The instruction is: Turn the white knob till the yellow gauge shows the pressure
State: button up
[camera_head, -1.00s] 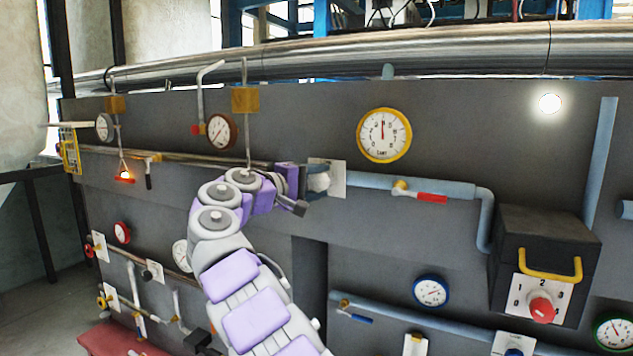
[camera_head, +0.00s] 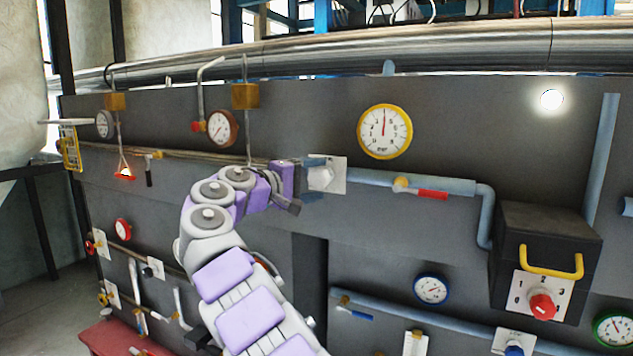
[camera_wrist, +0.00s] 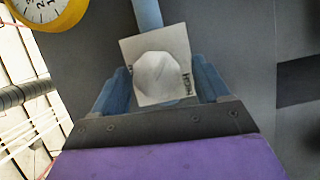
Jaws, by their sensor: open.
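The white knob (camera_head: 320,178) sits on a pale square plate (camera_head: 340,176) on the dark panel. In the wrist view the faceted knob (camera_wrist: 160,76) shows ahead of my gripper (camera_wrist: 163,88), between its two blue fingers. The fingers are open, with a gap on both sides of the knob. In the head view my gripper (camera_head: 312,178) reaches the knob from the left. The yellow gauge (camera_head: 385,131) is above and right of the knob, and its needle points about straight up. Part of its rim (camera_wrist: 70,16) shows at the wrist view's top left.
A pipe runs right from the knob plate to a red-handled valve (camera_head: 432,194). A dark box with a yellow handle (camera_head: 550,264) and red knob (camera_head: 543,307) juts out at lower right. Brown (camera_head: 222,127) and blue (camera_head: 431,289) gauges are on the panel.

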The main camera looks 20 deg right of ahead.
jog(key=v, duration=1.6)
jog(key=shift+w+a+p, duration=0.2)
jog(key=shift+p, duration=0.1)
jog(key=shift+f, duration=0.15)
jog(key=s+d+f+g+y+b, duration=0.2)
jog(key=s+d+f+b, duration=0.45)
jog(key=f, duration=0.45)
jog(key=s+d+f+g+y+b, duration=0.25)
jog(key=s+d+f+b, duration=0.25)
jog(key=s+d+f, duration=0.4)
jog(key=s+a+f+m+y+b, duration=0.1)
jog(key=s+f+y+b, duration=0.15)
jog(key=s+f, duration=0.45)
jog(key=s+a+f+y+b, duration=0.2)
jog(key=s+f+b, duration=0.1)
jog(key=f, duration=0.7)
jog(key=s+a+f+y+b, duration=0.2)
jog(key=s+a+f, duration=0.2)
jog(key=s+f, duration=0.2)
jog(key=s+a+f+g+y+b, duration=0.1)
jog(key=s+a+f+y+b, duration=0.2)
jog(key=f, duration=0.7)
jog(key=s+a+f+m+g+y+b, duration=0.1)
jog(key=s+a+f+y+b, duration=0.2)
jog(key=s+a+f, duration=0.4)
jog(key=s+f, duration=0.1)
jog(key=s, duration=0.3)
jog(key=shift+s+a+f, duration=0.2)
jog(key=shift+a, duration=0.05)
